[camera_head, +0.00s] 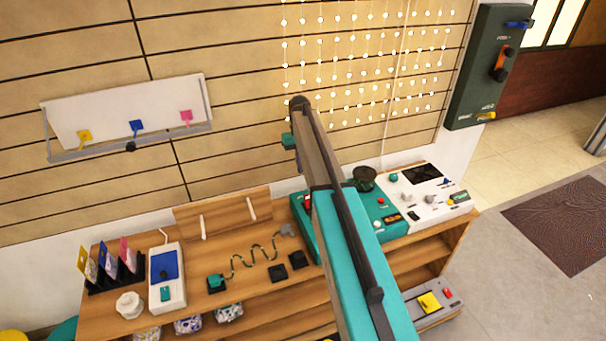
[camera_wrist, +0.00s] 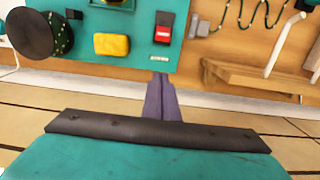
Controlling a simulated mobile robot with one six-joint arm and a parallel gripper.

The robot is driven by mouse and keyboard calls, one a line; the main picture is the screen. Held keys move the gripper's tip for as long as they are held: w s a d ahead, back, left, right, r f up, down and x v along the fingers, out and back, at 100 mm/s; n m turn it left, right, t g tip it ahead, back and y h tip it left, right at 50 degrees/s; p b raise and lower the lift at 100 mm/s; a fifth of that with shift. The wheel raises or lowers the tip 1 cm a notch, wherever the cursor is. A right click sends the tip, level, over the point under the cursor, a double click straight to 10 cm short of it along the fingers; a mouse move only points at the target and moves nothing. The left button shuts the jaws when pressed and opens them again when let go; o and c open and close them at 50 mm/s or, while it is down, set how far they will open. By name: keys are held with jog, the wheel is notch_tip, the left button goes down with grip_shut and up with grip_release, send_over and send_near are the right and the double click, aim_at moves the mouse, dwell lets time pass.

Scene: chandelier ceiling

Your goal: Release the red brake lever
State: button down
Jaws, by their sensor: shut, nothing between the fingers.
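A small red lever or switch (camera_wrist: 163,34) in a dark housing sits on a teal panel (camera_wrist: 135,62), with a pale label beside it, in the wrist view. I take it for the brake lever, but cannot read the label. In the head view a bit of red (camera_head: 307,201) shows on the teal console (camera_head: 301,232), partly behind my arm. My gripper (camera_wrist: 160,78) is shut and empty, its purple-grey fingers pointing at the panel near the red lever. I cannot tell whether they touch it. In the head view the fingers are mostly hidden by my arm.
The console stands on a wooden shelf (camera_head: 245,312) against a slatted wall, beside a white control panel (camera_head: 440,205). A green wall box (camera_head: 480,75) hangs at right. Floor is open at right.

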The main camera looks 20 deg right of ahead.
aim_at(308, 201)
jog(key=f+p, duration=0.3)
jog(key=f, duration=0.6)
jog(key=shift+s+f, duration=0.1)
jog(key=shift+s, duration=0.1)
jog(key=shift+s+r+p, duration=0.3)
jog(key=shift+s+p, duration=0.15)
jog(key=shift+s, duration=0.35)
jog(key=shift+s+r+p, duration=0.2)
jog(key=shift+s+p, duration=0.05)
jog(key=shift+s, duration=0.3)
jog(key=shift+s+r+p, duration=0.15)
jog(key=shift+s+p, duration=0.1)
jog(key=shift+s, duration=0.3)
